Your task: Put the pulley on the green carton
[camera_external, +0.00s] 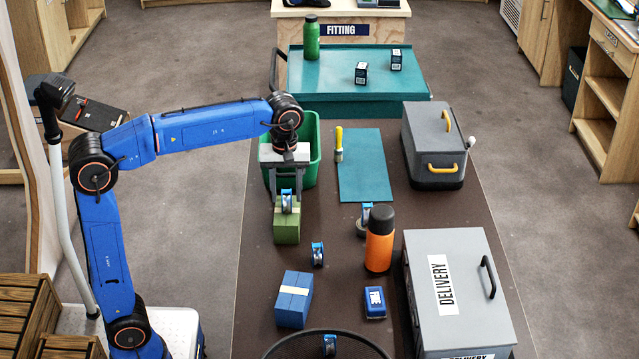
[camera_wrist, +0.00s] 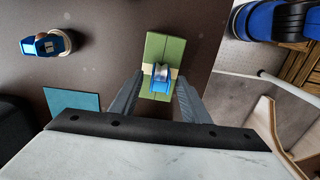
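The green carton (camera_external: 287,232) stands on the dark table with a pale band across its top; it also shows in the wrist view (camera_wrist: 173,50). A blue pulley (camera_external: 287,203) with a metal wheel rests on top of it, and shows in the wrist view (camera_wrist: 160,83). My gripper (camera_external: 286,190) is open just above the carton, its fingers on either side of the pulley with gaps.
A blue carton (camera_external: 293,300) is in front. A green bin (camera_external: 311,140) is behind my gripper. The teal mat (camera_external: 362,175) and grey delivery box (camera_external: 455,275) lie right.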

